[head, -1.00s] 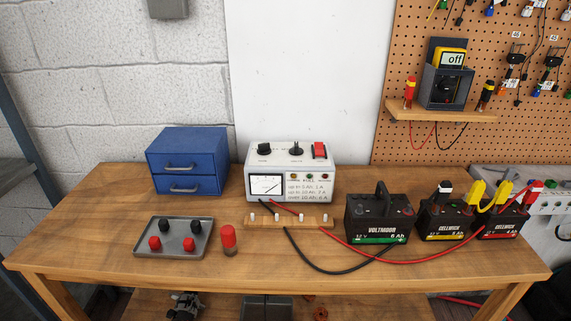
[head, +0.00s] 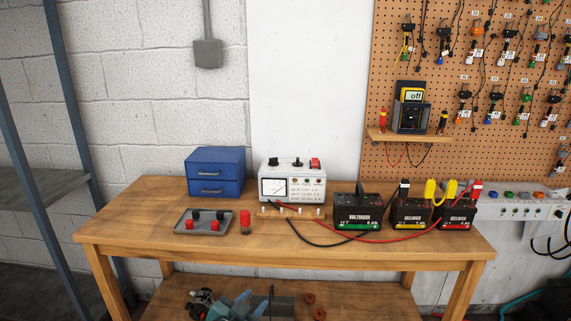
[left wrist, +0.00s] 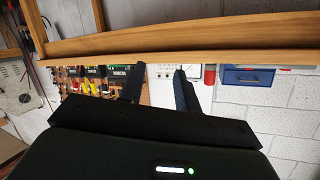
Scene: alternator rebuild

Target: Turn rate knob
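The white charger box (head: 291,188) stands at the back middle of the bench, with a dial meter on its front. On its top are a left black knob (head: 273,162), a middle black knob (head: 298,162) and a red switch (head: 315,163). Their labels are too small to read, so I cannot tell which is the rate knob. In the upside-down left wrist view, my left gripper (left wrist: 158,70) is open and empty, its dark fingers apart near the bench's front edge, with the charger (left wrist: 192,71) beyond. It touches no knob. My right gripper is not in view.
A blue drawer box (head: 215,172), a grey tray (head: 182,226) with red and black caps, and a red cylinder (head: 245,218) are at the left. Batteries, including a black one (head: 357,212), stand at the right. Red and black cables (head: 400,238) cross the bench. Its front strip is clear.

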